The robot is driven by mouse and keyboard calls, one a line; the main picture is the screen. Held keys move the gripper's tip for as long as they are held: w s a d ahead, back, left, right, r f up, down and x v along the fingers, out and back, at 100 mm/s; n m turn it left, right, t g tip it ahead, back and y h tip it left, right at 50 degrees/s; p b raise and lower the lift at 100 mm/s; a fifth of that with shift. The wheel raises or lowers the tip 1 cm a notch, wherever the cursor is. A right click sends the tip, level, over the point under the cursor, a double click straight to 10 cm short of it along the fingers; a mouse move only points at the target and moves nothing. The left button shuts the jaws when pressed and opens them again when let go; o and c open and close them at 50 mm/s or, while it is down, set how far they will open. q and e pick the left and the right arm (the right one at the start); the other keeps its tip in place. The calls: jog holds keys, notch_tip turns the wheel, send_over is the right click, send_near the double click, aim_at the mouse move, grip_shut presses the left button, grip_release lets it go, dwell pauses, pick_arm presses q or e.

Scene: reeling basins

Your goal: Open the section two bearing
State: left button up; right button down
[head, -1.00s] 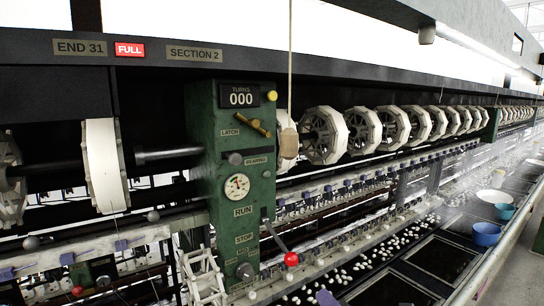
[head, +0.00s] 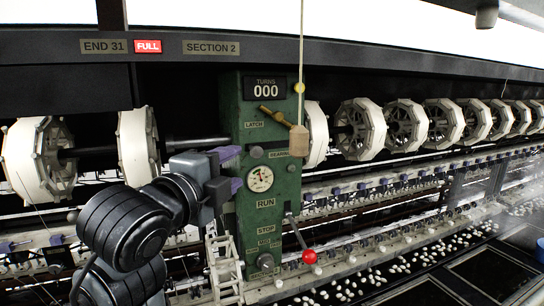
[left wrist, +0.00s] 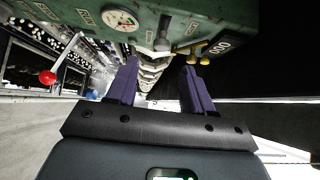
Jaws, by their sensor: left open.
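The green section 2 post (head: 241,110) stands mid-view with a turns counter (head: 265,88) reading 000. A brass latch lever (head: 275,117) slants above a grey knob (head: 257,152) beside the BEARING label (head: 277,154). A shaft (head: 198,143) runs from the left reel into the post. My left gripper (head: 232,170) is open at the post's left side, its purple fingers pointing at it. In the left wrist view, the open fingers (left wrist: 160,82) have nothing visible between them, with the post (left wrist: 85,15) beyond. I cannot tell whether they touch it. My right gripper is out of view.
A red-ball lever (head: 309,256) sticks out low on the post. A wooden handle (head: 298,138) hangs on a cord in front of its right side. White reels (head: 360,128) line the right. A white frame (head: 223,265) stands below my left arm.

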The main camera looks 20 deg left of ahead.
aim_at(255, 153)
pick_arm(q)
jog(key=w+p, duration=0.1)
jog(key=w, duration=0.6)
jog(key=w+d+p, duration=0.1)
jog(key=w, duration=0.2)
jog(key=shift+w+r+p, duration=0.1)
jog(key=shift+w+p, duration=0.1)
jog(key=shift+p, duration=0.15)
grip_shut()
